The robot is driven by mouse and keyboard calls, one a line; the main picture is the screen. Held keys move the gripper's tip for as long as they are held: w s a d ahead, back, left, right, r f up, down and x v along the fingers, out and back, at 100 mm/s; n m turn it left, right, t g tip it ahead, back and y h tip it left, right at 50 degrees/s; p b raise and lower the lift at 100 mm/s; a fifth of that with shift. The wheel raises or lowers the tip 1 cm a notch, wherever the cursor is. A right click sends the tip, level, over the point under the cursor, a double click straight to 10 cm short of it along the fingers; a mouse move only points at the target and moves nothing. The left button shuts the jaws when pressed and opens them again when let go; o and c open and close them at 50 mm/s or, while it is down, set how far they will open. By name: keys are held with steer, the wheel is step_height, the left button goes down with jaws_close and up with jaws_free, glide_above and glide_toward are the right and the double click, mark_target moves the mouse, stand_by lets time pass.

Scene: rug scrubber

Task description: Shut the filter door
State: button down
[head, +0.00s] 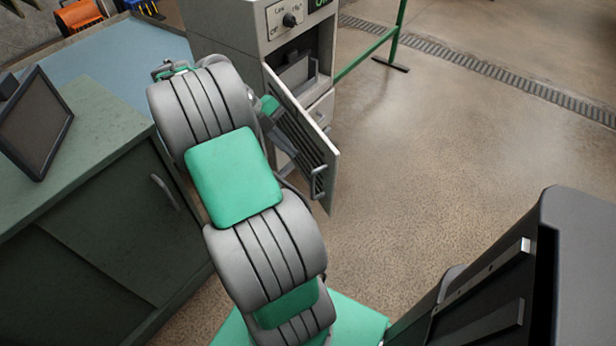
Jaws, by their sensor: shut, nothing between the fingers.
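The filter door (328,160) is a pale panel with dark louvres and a bar handle (318,182) near its free edge. It stands wide open, swung out from the front of the grey cabinet (232,28). Its louvred face is toward my arm. The opening (298,62) behind it shows a grey panel-like part inside. My gripper (288,150) is shut and empty beside the louvred face, between the hinge side and the handle. My arm partly hides it, and I cannot tell whether it touches the door.
A control panel with a knob (291,19) sits above the opening. A green cabinet (95,215) with a dark framed panel (36,122) stands at left. A green metal frame (392,45) stands behind the door.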

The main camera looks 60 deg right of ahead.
steer(key=b, duration=0.3)
glide_toward(323, 182)
steer(key=x, duration=0.4)
steer(key=shift+s+f, duration=0.25)
